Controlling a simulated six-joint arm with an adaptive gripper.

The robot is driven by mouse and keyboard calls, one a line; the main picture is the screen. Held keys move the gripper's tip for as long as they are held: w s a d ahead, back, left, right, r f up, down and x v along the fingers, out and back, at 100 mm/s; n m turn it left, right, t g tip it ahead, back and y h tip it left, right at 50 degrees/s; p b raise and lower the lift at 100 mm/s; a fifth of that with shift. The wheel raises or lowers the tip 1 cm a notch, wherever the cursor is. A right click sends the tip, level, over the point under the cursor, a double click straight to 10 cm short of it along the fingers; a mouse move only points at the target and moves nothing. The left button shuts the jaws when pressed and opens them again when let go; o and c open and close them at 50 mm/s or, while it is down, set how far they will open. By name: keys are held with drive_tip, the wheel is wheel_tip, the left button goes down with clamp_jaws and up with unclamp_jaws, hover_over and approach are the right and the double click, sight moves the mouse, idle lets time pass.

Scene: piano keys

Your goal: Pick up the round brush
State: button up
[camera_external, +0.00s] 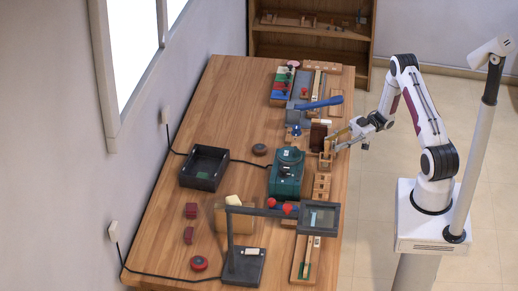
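My gripper (350,139) is above the right edge of the wooden workbench (240,100), beside a small wooden rack (326,158). A tan object (338,137) shows at or just in front of its fingers. I cannot tell whether it is held or only behind them. The fingers are too small to tell open from shut. I cannot pick out the round brush with certainty at this size.
A teal machine (286,174), a blue-handled tool (318,103) and a dark brown block (318,133) stand near the rack. A black open box (204,167) is at the left. A magnifier lamp (319,217) stands at the front. Bare wood lies left of centre.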

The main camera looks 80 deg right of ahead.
sight(324, 157)
drive_tip(key=shift+w+a+r, duration=0.25)
drive_tip(key=shift+w+a, duration=0.35)
drive_tip(key=shift+a, duration=0.25)
drive_tip(key=shift+w+a+r, duration=0.25)
drive_tip(key=shift+w+a, duration=0.35)
drive_tip(key=shift+a, duration=0.25)
drive_tip(key=shift+w+a, duration=0.35)
drive_tip(key=shift+w, duration=0.05)
clamp_jaws()
